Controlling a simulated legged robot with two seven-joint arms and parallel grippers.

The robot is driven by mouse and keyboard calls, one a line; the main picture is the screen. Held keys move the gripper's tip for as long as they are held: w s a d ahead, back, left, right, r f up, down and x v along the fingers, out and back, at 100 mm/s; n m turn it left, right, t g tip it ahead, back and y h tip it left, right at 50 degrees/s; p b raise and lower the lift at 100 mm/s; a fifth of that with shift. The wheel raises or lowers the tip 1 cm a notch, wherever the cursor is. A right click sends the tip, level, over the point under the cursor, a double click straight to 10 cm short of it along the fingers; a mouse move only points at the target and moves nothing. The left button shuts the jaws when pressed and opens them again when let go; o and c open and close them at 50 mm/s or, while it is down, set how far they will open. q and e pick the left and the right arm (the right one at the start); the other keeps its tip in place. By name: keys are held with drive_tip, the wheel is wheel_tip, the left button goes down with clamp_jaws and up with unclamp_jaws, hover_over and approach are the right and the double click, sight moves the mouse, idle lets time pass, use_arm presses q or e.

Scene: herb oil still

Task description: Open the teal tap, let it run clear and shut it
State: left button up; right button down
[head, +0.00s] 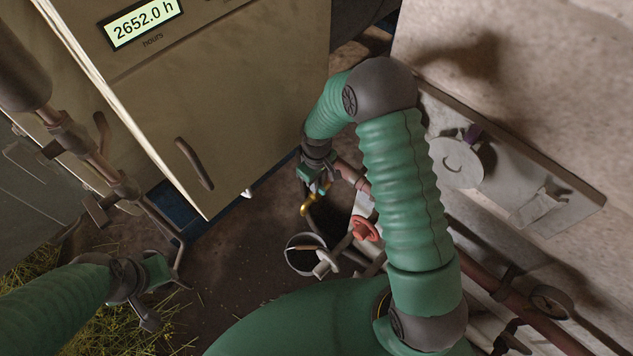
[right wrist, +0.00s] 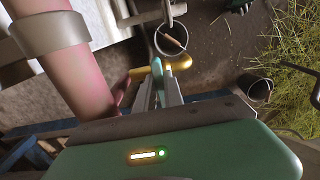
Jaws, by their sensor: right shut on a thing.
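The teal tap handle (right wrist: 157,69) shows in the right wrist view between my fingertips, beside its brass body (right wrist: 179,62). My right gripper (right wrist: 159,82) is shut on the handle. In the head view, my right gripper (head: 317,186) reaches down to the tap, and the brass spout (head: 307,205) curves down below it. The fingers hide part of the handle. I cannot make out a stream from the spout. A bucket (head: 292,262) with a stick across it stands below the spout. My left gripper (head: 155,293) is low at the left, away from the tap; its jaw opening is unclear.
A red valve wheel (head: 365,229) sits on the pipework right of the tap. A beige cabinet (head: 235,90) with an hours display stands behind at the left. Straw (head: 40,270) lies on the floor at left. A dark cup (right wrist: 258,88) stands on the ground at right.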

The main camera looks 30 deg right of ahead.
drive_tip(key=shift+s+n, duration=0.1)
drive_tip(key=shift+n, duration=0.2)
drive_tip(key=n+p, duration=0.3)
drive_tip(key=n, duration=0.1)
drive_tip(key=shift+d+r, duration=0.15)
drive_tip(key=n+p, duration=0.2)
drive_tip(key=n, duration=0.1)
drive_tip(key=n+p, duration=0.1)
drive_tip(key=n, duration=0.2)
drive_tip(key=shift+w+d+n+p, duration=0.1)
drive_tip(key=shift+w+n+p, duration=0.1)
drive_tip(key=shift+n+p, duration=0.15)
drive_tip(key=n+p, duration=0.1)
drive_tip(key=n, duration=0.3)
drive_tip(key=shift+w+p, duration=0.15)
drive_tip(key=shift+p, duration=0.25)
drive_tip(key=shift+w+n+p, duration=0.15)
drive_tip(key=shift+n+p, duration=0.35)
drive_tip(key=shift+n, duration=0.95)
drive_tip(key=c, duration=1.5)
unclamp_jaws()
drive_tip(key=shift+c, duration=0.2)
drive_tip(key=shift+o, duration=0.4)
